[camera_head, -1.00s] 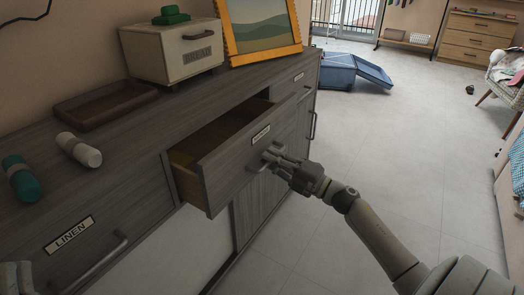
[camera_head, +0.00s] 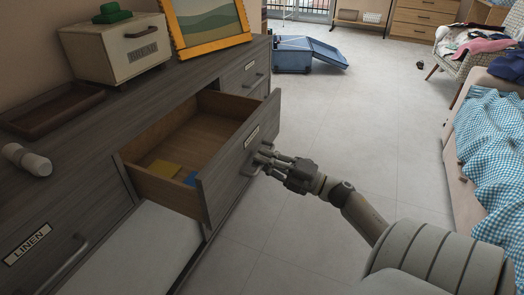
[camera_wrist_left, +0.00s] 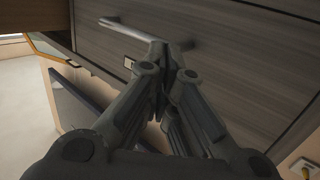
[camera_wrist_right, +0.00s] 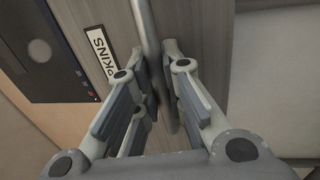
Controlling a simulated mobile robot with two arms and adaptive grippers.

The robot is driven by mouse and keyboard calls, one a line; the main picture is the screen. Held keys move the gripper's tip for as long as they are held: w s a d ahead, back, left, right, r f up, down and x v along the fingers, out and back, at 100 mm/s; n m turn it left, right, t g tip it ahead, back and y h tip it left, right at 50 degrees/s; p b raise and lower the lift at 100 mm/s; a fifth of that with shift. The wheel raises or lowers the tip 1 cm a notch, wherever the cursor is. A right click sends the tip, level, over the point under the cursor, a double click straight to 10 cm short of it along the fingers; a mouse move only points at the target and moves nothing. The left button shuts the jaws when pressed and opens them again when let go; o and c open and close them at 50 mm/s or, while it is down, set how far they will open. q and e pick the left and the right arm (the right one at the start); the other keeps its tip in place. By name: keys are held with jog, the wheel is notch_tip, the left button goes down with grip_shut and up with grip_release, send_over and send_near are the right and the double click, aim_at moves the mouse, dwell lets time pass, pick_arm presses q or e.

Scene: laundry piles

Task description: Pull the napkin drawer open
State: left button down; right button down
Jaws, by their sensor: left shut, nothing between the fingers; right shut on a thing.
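The napkin drawer (camera_head: 228,172) stands well out of the grey wooden sideboard in the head view. My right gripper (camera_head: 264,160) is shut on the drawer's bar handle. The right wrist view shows the handle bar (camera_wrist_right: 149,30) running between the fingers, beside a label (camera_wrist_right: 101,54) reading "PKINS". My left gripper (camera_wrist_left: 166,62) is shut and empty, close to another bar handle (camera_wrist_left: 128,30) on a dark wooden front; it is outside the head view.
The linen drawer (camera_head: 60,225) is shut at the lower left. A bread box (camera_head: 118,48), a brown tray (camera_head: 50,108) and a picture frame (camera_head: 178,40) stand on top. Open floor (camera_head: 350,120) lies to the right. A bed with a checked blanket (camera_head: 490,150) is at the right edge.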

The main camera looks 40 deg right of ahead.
jog(key=c, duration=1.5)
grip_release()
jog(key=v, duration=1.2)
